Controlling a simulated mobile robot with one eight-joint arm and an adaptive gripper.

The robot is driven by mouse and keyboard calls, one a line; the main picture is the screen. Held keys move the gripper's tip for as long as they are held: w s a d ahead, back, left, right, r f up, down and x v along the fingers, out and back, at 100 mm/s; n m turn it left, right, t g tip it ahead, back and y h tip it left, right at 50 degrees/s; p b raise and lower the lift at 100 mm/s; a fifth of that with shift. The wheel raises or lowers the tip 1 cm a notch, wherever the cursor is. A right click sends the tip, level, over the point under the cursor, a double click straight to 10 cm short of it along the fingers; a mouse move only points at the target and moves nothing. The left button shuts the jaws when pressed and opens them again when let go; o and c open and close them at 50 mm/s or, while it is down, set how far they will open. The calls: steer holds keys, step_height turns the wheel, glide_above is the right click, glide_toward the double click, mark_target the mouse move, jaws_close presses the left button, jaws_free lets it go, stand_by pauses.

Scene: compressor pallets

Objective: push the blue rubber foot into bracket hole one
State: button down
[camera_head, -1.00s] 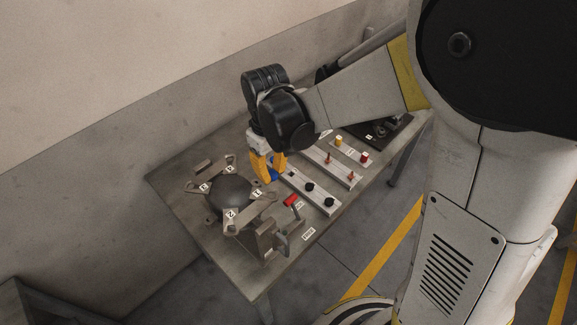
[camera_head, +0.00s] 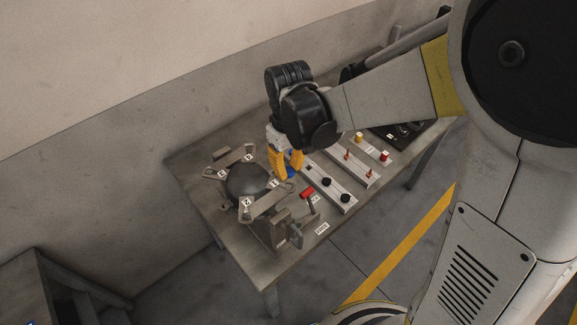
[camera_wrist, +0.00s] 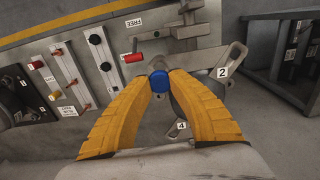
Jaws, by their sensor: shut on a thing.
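My gripper (camera_head: 286,170) is shut on the blue rubber foot (camera_wrist: 159,80), which shows between the yellow fingertips in the wrist view. In the head view the blue foot (camera_head: 291,173) is just beyond the bracket end marked 1 (camera_head: 273,184). The grey bracket (camera_head: 262,206) lies beside a dark dome-shaped compressor (camera_head: 244,180). In the wrist view the bracket arm marked 2 (camera_wrist: 210,58) runs to the right of the foot. Hole one is not clearly visible, and I cannot tell whether the foot touches the bracket.
A red-handled clamp (camera_head: 307,193) stands close to the right of the bracket.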

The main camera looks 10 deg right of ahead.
mark_target(288, 181)
steer(key=shift+f+b, duration=1.15)
steer(key=shift+f, duration=0.55)
steer(key=shift+f+b, duration=1)
steer(key=shift+b, duration=0.2)
stand_by(0.4)
steer(key=c, duration=1.2)
jaws_free()
step_height(288, 181, up, 12)
steer(key=shift+r, duration=0.1)
